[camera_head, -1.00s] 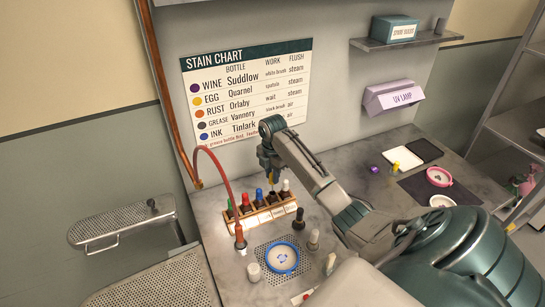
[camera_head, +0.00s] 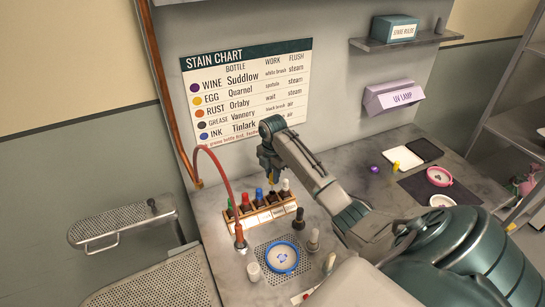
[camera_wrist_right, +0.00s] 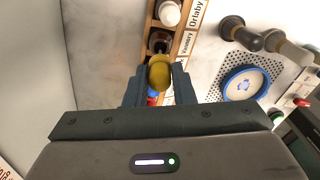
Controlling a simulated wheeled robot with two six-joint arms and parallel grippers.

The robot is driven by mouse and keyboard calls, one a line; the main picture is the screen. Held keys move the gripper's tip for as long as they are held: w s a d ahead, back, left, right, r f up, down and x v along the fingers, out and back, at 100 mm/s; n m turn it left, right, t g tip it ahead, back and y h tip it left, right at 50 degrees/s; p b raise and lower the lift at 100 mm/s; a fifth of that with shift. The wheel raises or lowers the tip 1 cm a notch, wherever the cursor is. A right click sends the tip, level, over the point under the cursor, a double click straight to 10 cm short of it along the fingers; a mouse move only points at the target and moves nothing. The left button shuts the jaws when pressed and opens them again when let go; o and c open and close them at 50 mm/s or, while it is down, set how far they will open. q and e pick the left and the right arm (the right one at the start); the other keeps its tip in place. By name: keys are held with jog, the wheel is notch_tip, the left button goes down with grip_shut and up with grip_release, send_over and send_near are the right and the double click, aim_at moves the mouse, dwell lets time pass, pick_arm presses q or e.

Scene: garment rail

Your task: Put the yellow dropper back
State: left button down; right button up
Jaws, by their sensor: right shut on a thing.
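The yellow dropper (camera_wrist_right: 160,72) is held between the fingers of my right gripper (camera_wrist_right: 160,88), which is shut on its rubber bulb. In the head view my right gripper (camera_head: 271,174) is over the wooden rack (camera_head: 263,224), above the row of bottles. An uncapped dark bottle (camera_wrist_right: 160,41) shows just beyond the dropper in the wrist view. The dropper's lower end is hidden, so I cannot tell whether it is inside a bottle. Bottles with green, red, blue and white tops stand in the rack. My left gripper is not in view.
A blue-rimmed dish (camera_head: 283,257) sits on the perforated plate in front of the rack. A red hose (camera_head: 220,165) arches at the left. A stain chart (camera_head: 247,92) hangs behind.

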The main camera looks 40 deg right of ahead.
jog(key=shift+f, duration=0.25)
jog(key=shift+f, duration=0.35)
jog(key=shift+f, duration=0.35)
jog(key=shift+f+b, duration=0.55)
jog(key=shift+f, duration=0.2)
jog(key=shift+f, duration=0.3)
dwell(0.4)
jog(key=shift+f, duration=0.45)
jog(key=o, duration=1)
